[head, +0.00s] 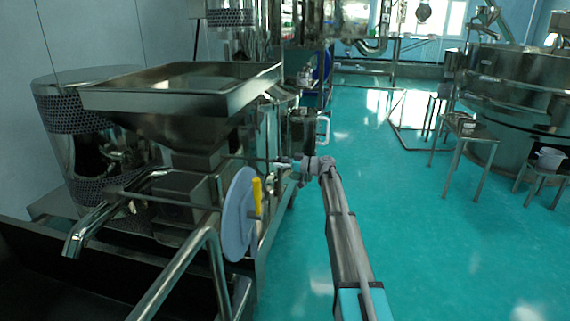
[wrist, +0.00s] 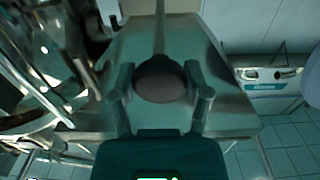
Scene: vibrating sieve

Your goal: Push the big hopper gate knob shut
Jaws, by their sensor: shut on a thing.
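The big steel hopper (head: 185,103) stands at the left in the head view, with a wide open tray top and a funnel below it. A thin rod runs right from below the funnel toward my gripper (head: 283,162). In the wrist view a round dark knob (wrist: 160,88) sits between the two fingers of my gripper (wrist: 159,78), with a rod going away from it. The fingers are shut on the knob. The knob is too small to make out in the head view, and the gate inside the hopper's neck is hidden.
A grey disc handwheel (head: 238,214) with a yellow handle (head: 256,194) stands in front of the hopper, near my arm. A bent steel pipe rail (head: 212,250) is at the lower left. The green floor (head: 400,220) to the right is clear up to a steel table (head: 470,130).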

